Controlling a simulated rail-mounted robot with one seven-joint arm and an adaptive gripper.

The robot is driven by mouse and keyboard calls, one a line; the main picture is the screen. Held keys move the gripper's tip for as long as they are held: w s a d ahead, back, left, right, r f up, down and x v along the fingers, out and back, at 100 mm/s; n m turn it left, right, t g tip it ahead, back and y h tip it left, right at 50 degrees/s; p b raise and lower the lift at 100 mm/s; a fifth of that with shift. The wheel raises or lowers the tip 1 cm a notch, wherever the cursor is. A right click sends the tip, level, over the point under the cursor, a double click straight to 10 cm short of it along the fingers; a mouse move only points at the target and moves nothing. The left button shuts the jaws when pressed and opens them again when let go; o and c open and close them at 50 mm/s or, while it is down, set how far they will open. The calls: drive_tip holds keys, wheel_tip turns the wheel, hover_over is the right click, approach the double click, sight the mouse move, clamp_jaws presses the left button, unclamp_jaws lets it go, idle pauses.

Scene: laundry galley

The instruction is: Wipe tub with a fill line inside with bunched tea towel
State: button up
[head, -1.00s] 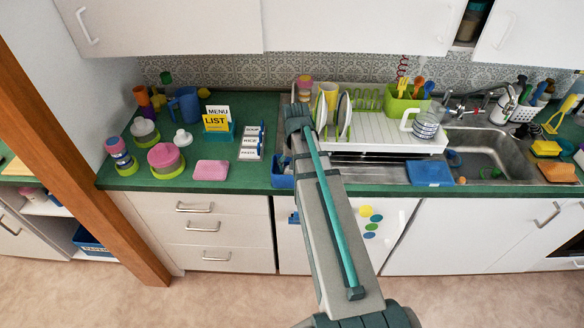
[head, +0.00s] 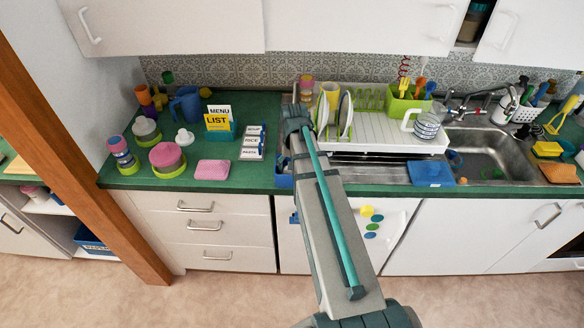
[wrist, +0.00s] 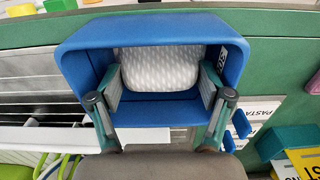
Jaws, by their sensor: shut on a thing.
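The blue tub (wrist: 72,62) stands on the counter and fills the upper middle of the wrist view, its open side facing the camera. A dark mark shows on its inner right wall; I cannot make out a fill line. In the head view, the tub (head: 284,181) is mostly hidden behind my arm. The bunched tea towel (wrist: 160,66), white with a pale grey pattern, is inside the tub. My gripper (wrist: 160,86) is shut on the towel, one finger on each side, with the fingertips within the tub. Whether the towel presses on the tub's floor is hidden.
A white dish rack (head: 385,143) with plates stands behind and right of the tub. White labelled boxes (head: 253,143) and a pink sponge-like block (head: 212,170) are to its left. A blue cloth (head: 431,173) lies before the sink (head: 490,150). The counter's front edge is close.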

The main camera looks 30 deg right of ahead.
drive_tip(key=shift+s+d, duration=0.25)
drive_tip(key=shift+d, duration=0.15)
drive_tip(key=shift+w+a, duration=0.1)
drive_tip(key=shift+w+a+f, duration=0.1)
drive_tip(key=shift+w+a, duration=0.2)
drive_tip(key=shift+a, duration=0.35)
drive_tip(key=shift+s+d, duration=0.1)
drive_tip(key=shift+d, duration=0.05)
drive_tip(key=shift+s+d, duration=0.3)
drive_tip(key=shift+d, duration=0.3)
drive_tip(key=shift+w+a+p, duration=0.1)
drive_tip(key=shift+a+p, duration=0.05)
drive_tip(key=shift+p, duration=0.15)
